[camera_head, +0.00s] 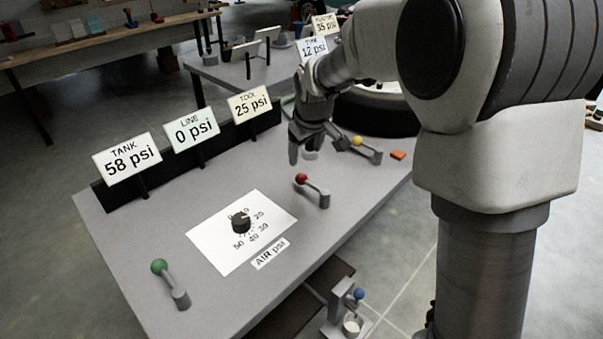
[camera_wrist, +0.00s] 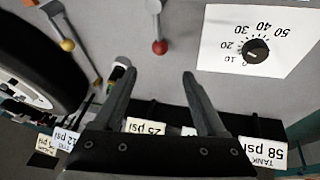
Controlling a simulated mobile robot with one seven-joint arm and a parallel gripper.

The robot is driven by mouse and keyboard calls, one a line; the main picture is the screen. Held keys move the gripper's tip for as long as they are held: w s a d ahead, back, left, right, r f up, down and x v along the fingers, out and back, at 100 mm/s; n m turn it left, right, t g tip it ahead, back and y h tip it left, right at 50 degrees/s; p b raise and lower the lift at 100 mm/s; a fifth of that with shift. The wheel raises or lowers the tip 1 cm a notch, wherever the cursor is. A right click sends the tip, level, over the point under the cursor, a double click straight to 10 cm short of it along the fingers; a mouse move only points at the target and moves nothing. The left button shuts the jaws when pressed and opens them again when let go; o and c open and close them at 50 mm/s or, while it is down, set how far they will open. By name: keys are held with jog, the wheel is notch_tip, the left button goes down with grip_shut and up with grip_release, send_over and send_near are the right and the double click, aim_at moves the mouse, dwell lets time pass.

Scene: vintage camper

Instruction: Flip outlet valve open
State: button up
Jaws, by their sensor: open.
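No lever has a legible outlet label, so I cannot tell which is the outlet valve. A red-knobbed lever (camera_head: 302,179) stands on the grey bench (camera_head: 216,178), right of the dial; it also shows in the wrist view (camera_wrist: 159,47). A green-knobbed lever (camera_head: 159,267) is at the front left corner. A yellow-knobbed lever (camera_head: 357,141) is at the back right; it shows in the wrist view (camera_wrist: 67,45). My gripper (camera_head: 303,157) is open and empty behind the red lever. In the wrist view, the red knob lies beyond the gap between my fingertips (camera_wrist: 159,75), apart from them.
A black dial (camera_head: 241,223) sits on a white panel marked in psi. Signs read TANK 58 psi (camera_head: 128,158), LINE 0 psi (camera_head: 192,129) and TOOL 25 psi (camera_head: 250,104) along the back. A tire (camera_head: 378,112) and an orange block (camera_head: 398,155) are at the right.

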aim_at(301, 176)
jog(key=b+x, duration=0.2)
jog(key=x, duration=1.2)
jog(key=shift+s, duration=0.1)
grip_shut()
dwell(0.9)
